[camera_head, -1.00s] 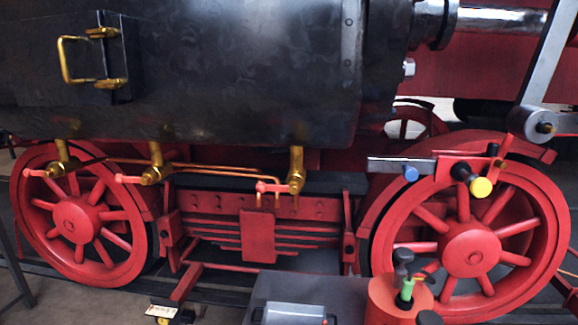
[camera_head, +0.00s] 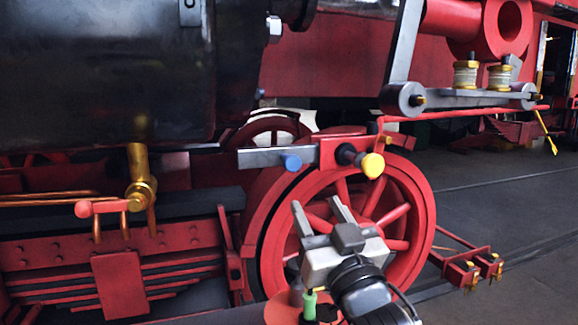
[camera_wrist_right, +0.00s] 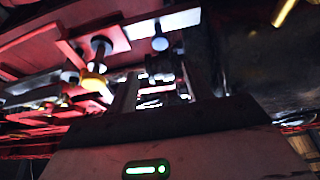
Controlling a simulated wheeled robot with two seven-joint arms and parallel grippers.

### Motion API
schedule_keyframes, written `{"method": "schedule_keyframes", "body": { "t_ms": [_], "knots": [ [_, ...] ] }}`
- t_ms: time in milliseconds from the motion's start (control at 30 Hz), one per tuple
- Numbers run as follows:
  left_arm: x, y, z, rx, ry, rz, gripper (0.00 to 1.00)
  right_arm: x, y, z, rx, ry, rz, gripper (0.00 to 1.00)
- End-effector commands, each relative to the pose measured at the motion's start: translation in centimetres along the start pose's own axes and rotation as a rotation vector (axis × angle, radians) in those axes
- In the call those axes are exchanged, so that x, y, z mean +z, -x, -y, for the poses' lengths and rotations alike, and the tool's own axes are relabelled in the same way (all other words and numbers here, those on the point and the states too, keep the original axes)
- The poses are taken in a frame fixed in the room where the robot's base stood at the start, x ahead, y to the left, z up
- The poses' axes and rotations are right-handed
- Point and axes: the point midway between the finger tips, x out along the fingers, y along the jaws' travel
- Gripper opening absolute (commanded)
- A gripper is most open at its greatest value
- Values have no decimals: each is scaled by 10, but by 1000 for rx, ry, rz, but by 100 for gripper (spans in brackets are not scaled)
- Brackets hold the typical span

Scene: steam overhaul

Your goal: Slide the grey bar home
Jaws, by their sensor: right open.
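The grey bar (camera_head: 262,158) sticks out to the left of a red block (camera_head: 328,153) in front of the big red wheel. It carries a blue knob (camera_head: 292,163). A black stem with a yellow knob (camera_head: 373,165) juts from the block. My right gripper (camera_head: 317,207) is open and empty, below the bar and block, its fingers pointing up. In the right wrist view the bar (camera_wrist_right: 172,20) and blue knob (camera_wrist_right: 160,43) show beyond the open fingers, with the yellow knob (camera_wrist_right: 94,86) to their left. My left gripper is not in view.
The red spoked wheel (camera_head: 419,230) stands behind my right gripper. A grey connecting rod (camera_head: 465,98) with two pale cups runs above right. A brass valve (camera_head: 140,190) with a red handle is at left. A green-handled item (camera_head: 309,304) stands below my gripper. Open floor lies at right.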

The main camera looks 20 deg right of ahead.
Motion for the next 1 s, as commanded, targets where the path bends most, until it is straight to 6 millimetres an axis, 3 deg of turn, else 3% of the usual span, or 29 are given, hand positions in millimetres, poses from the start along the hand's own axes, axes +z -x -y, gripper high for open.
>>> {"method": "schedule_keyframes", "body": {
  "t_ms": [300,533,733,1000],
  "knots": [
    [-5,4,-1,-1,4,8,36,-2,-70,0,0,2,1,50],
    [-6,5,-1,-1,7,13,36,-1,-114,0,-1,2,3,50],
    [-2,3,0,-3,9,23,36,0,-135,0,-1,2,3,50],
    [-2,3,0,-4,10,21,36,1,-139,0,-1,1,3,50]
  ]
}}
